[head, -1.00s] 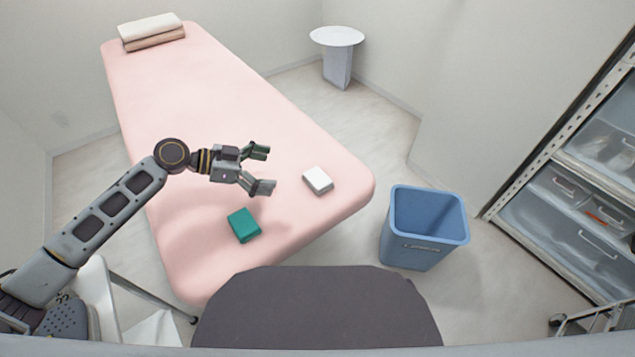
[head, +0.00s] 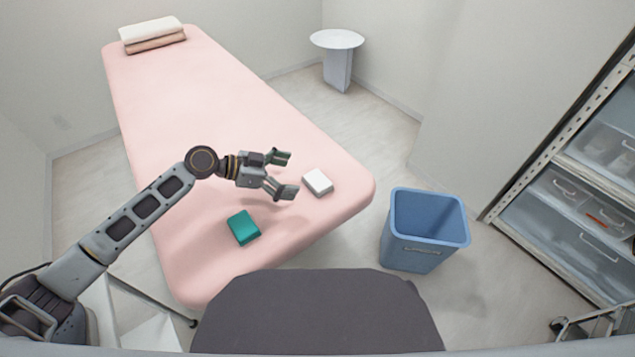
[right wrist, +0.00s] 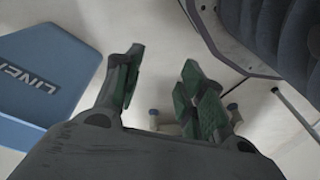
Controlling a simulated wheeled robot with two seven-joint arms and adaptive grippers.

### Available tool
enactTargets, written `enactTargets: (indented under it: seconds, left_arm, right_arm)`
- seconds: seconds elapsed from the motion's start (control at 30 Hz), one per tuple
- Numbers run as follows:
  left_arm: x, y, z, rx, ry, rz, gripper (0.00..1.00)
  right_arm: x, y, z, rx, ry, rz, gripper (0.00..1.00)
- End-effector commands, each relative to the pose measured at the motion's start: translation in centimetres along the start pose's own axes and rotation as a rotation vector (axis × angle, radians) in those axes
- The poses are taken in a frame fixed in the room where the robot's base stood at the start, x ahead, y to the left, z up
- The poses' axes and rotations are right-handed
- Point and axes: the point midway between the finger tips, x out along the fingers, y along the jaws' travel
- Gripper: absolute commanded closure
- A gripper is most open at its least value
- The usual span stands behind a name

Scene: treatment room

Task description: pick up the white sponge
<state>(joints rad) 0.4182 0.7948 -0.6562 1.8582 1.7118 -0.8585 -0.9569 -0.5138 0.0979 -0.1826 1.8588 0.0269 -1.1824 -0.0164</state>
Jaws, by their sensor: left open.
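The white sponge (head: 318,182) lies on the pink treatment bed (head: 220,100), near its right front corner. My left gripper (head: 286,174) is open and empty over the bed, just left of the sponge, with its fingers pointing toward it. The sponge is apart from the fingertips. In the right wrist view my right gripper (right wrist: 157,85) has its two green-padded fingers apart with nothing between them; it is not visible in the head view.
A teal block (head: 243,228) lies on the bed, nearer me and left of the sponge. A blue bin (head: 425,251) stands on the floor right of the bed. Folded towels (head: 153,36) lie at the far end. A round side table (head: 337,39) and shelving (head: 575,215) stand beyond.

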Motion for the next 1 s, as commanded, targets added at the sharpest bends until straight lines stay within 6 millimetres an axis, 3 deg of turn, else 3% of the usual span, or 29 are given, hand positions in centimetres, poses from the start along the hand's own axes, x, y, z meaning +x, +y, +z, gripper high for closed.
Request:
enactTargets:
  seconds: [0.23, 0.77, 1.0]
  left_arm:
    - [2.2, -0.1, 0.0, 0.001, 0.000, -0.001, 0.00]
    - [3.0, 0.0, 0.1, 0.000, 0.000, 0.000, 0.00]
    - [5.3, -0.1, 0.4, 0.000, 0.001, 0.001, 0.00]
  right_arm:
    - [-0.8, -0.1, -0.2, -0.001, 0.001, -0.002, 0.60]
    - [-0.6, -0.2, -0.2, 0.000, -0.001, -0.003, 0.60]
    - [-1.4, -0.3, -0.5, -0.001, -0.002, -0.005, 0.60]
